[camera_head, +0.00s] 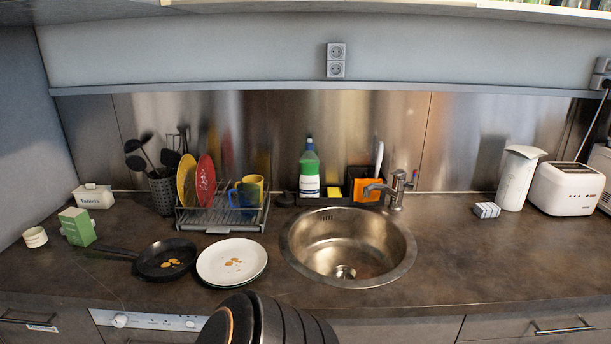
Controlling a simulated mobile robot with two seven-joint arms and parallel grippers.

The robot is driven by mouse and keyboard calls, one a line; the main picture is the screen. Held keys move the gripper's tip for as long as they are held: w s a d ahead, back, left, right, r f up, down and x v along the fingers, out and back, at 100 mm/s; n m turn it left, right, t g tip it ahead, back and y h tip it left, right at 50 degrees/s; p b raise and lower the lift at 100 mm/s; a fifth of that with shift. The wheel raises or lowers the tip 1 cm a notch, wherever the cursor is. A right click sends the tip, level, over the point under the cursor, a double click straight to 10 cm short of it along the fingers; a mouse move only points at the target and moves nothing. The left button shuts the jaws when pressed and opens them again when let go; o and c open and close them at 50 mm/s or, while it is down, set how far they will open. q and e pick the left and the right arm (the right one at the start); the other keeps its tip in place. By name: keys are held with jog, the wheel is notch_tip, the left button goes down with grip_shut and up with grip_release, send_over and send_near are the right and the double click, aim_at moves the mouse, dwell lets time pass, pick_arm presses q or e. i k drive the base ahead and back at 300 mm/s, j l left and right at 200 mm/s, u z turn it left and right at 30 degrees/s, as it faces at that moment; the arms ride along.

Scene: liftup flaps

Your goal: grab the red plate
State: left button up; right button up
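The red plate (206,181) stands upright on edge in the grey dish rack (234,226), left of the sink. A yellow plate (186,181) stands upright just to its left. A yellow and blue mug (246,191) is to its right in the same rack. Neither of my grippers can be made out in the head view. A dark ridged shape with an orange ring at the bottom edge seems to be part of my own body.
A frying pan (166,260) and white plates (231,262) lie in front of the rack. A utensil holder (163,191) stands left of it. The sink (348,247) and faucet (394,190) are to the right. The right counter front is clear.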

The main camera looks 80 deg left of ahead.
aim_at(204, 173)
jog(key=u, duration=3.3)
